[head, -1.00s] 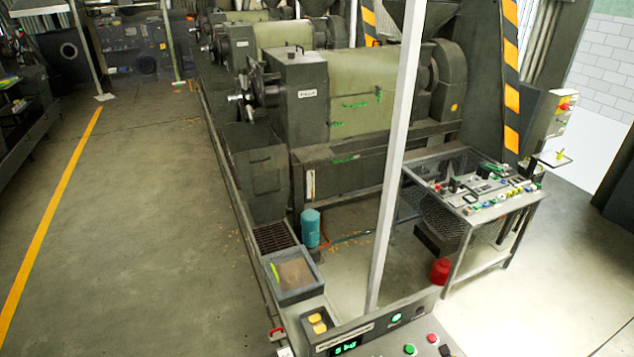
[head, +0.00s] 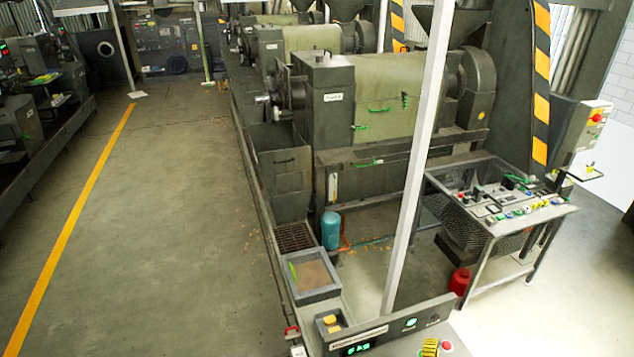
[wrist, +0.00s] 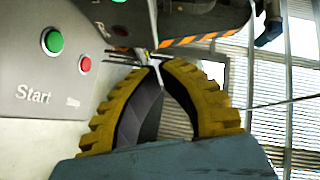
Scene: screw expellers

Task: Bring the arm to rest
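My gripper (wrist: 155,66) has yellow toothed fingers whose tips come together in the wrist view, with no object seen between them. Part of a yellow finger (head: 430,347) shows at the bottom edge of the head view, over the control panel. In the wrist view a panel with a green Start button (wrist: 53,41) and a red Stop button (wrist: 85,64) is to the left of the fingers. The fingers look apart from the buttons. The rest of my arm is out of view.
The control panel (head: 400,320) has a green-lit display. A tray (head: 312,278) and a small box with yellow pieces (head: 330,321) lie beside it. A white post (head: 415,170) rises behind. A tool table (head: 520,222) stands right. The floor (head: 170,200) at left is clear.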

